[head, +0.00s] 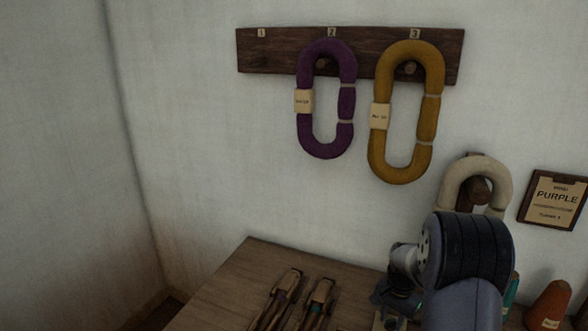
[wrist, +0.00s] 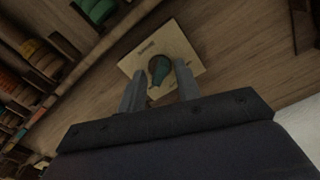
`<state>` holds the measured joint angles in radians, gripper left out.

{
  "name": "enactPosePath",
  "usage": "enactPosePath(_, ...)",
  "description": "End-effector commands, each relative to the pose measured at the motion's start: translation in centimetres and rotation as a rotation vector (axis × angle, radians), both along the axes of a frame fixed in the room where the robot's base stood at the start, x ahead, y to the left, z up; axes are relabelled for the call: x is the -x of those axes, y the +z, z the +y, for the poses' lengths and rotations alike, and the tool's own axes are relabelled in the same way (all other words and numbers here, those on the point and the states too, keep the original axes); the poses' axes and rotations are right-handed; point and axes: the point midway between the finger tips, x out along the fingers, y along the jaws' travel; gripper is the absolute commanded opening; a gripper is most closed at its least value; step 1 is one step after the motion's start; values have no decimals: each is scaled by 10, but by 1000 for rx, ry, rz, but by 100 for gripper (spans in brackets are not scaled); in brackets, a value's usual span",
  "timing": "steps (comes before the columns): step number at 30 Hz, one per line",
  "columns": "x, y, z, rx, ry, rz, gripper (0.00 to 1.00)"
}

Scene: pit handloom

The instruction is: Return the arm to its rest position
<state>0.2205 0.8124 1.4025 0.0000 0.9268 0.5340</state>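My arm (head: 468,255) reaches over the wooden table (head: 225,290) at the lower right of the head view. My gripper (wrist: 158,70) shows in the wrist view with its two grey fingers apart. A teal, rounded object (wrist: 158,72) appears between the fingers, over a pale card (wrist: 182,45) that looks to lie on the wood below. I see no clear contact between the fingers and this object. In the head view my arm largely hides the gripper.
A purple hank (head: 346,103) and a mustard hank (head: 433,105) hang on a numbered peg board (head: 270,52). A cream hank (head: 451,187) hangs behind my arm, beside a PURPLE sign (head: 553,199). Wooden tools (head: 283,300) and an orange cone (head: 548,303) are on the table.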

Motion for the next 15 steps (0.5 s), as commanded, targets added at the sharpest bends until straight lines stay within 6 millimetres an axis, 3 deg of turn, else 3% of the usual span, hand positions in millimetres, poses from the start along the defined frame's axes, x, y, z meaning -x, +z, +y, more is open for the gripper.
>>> enactPosePath(13,0,0,0,1,357,-1,32)
enactPosePath(15,-1,18,0,2,363,-5,32)
